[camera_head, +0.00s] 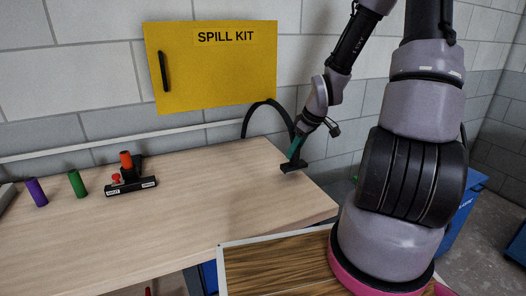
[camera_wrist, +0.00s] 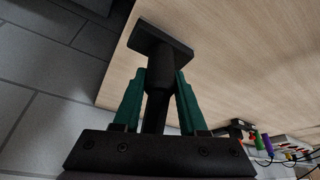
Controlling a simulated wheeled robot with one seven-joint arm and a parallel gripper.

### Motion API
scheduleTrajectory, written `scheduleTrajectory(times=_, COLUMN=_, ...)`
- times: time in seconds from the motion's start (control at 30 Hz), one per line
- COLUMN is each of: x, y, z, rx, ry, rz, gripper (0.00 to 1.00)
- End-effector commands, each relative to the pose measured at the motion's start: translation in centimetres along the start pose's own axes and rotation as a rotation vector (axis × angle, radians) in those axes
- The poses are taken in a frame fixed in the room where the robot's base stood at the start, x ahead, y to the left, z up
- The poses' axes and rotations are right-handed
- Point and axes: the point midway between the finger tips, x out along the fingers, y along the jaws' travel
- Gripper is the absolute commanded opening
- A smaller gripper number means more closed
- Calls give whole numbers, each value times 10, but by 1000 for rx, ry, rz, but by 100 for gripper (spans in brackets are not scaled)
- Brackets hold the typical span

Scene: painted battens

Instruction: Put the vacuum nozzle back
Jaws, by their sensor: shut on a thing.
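The black vacuum nozzle (camera_head: 292,167) has a flat, wide head and is over the right end of the wooden table (camera_head: 190,215). My gripper (camera_head: 296,150) has teal fingers and is shut on the nozzle's neck. In the wrist view, the nozzle (camera_wrist: 160,48) stands out between the two teal fingers (camera_wrist: 158,98), its flat head beyond the fingertips. I cannot tell whether the head touches the table. A black hose (camera_head: 262,103) arches behind my gripper near the wall. A dark stand (camera_head: 131,188) with small white labels is on the table's left, with an orange cylinder (camera_head: 126,160).
A purple cylinder (camera_head: 36,192) and a green cylinder (camera_head: 77,183) stand left of the dark stand. A yellow SPILL KIT cabinet (camera_head: 212,75) hangs on the block wall. A blue bin (camera_head: 458,218) is on the floor at right. The table's middle is clear.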

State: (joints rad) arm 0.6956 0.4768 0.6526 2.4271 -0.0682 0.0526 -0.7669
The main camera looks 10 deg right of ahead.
Motion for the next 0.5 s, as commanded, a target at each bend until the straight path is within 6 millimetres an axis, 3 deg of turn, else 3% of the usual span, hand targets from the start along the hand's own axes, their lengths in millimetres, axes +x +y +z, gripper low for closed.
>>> scheduleTrajectory(times=0.5, x=44, y=-1, z=-106, rx=-4, ry=1, rz=-1, gripper=0)
